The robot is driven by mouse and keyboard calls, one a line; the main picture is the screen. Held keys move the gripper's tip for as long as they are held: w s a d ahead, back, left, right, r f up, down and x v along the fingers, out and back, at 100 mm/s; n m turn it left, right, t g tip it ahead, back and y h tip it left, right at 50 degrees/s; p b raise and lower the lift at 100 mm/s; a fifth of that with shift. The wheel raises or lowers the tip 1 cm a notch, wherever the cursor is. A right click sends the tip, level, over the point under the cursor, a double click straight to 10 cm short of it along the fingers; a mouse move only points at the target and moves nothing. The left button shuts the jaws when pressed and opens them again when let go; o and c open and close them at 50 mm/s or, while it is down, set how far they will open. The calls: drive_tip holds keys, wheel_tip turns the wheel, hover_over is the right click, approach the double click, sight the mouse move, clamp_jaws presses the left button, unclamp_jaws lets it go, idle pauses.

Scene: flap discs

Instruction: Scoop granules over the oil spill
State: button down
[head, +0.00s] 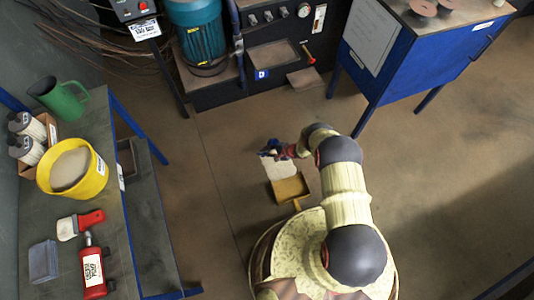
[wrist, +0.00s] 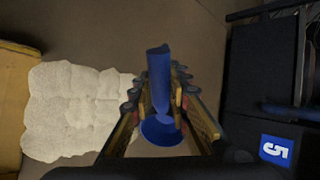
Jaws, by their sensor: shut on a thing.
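My gripper (head: 284,151) is low over the floor and shut on a blue scoop (wrist: 159,78). In the wrist view the gripper (wrist: 166,105) has a finger on each side of the scoop, and a round blue part shows lower down. The scoop's contents cannot be made out. A pale patch of granules (wrist: 70,110) lies on the floor beside the gripper. It also shows in the head view (head: 279,170). No dark oil shows around the patch. A yellow bucket (head: 101,180) of pale granules stands on the left bench.
A yellow dustpan (head: 290,188) lies just below the patch. A blue cabinet (head: 410,65) stands upper right. Floor right of my arm is clear.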

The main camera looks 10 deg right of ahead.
drive_tip(key=shift+a+r+g+h, duration=0.15)
drive_tip(key=shift+g+h, duration=0.15)
drive_tip(key=shift+g, duration=0.2)
drive_tip(key=shift+w+a+r+n+g+h+b, duration=0.15)
drive_tip(key=shift+r+n+g+h+b, duration=0.2)
drive_tip(key=shift+g+h, duration=0.2)
drive_tip(key=shift+r+g+h, duration=0.1)
drive_tip(key=shift+g+h, duration=0.45)
drive_tip(key=shift+g, duration=0.1)
drive_tip(key=shift+r+g+h, duration=0.2)
drive_tip(key=shift+g+h, duration=0.1)
drive_tip(key=shift+w+a+r+n+g+h, duration=0.1)
drive_tip(key=shift+w+a+r+g+h, duration=0.1)
drive_tip(key=shift+r+g+h, duration=0.5)
drive_tip(key=shift+w+a+r+n+g+h, duration=0.1)
drive_tip(key=shift+a+r+n+g+h, duration=0.05)
drive_tip(key=shift+r+g+h, duration=0.6)
drive_tip(key=shift+w+a+r+n+g+h, duration=0.1)
drive_tip(key=shift+a+r+g+h, duration=0.1)
drive_tip(key=shift+r+g+h, duration=0.5)
drive_tip(key=shift+r, duration=0.15)
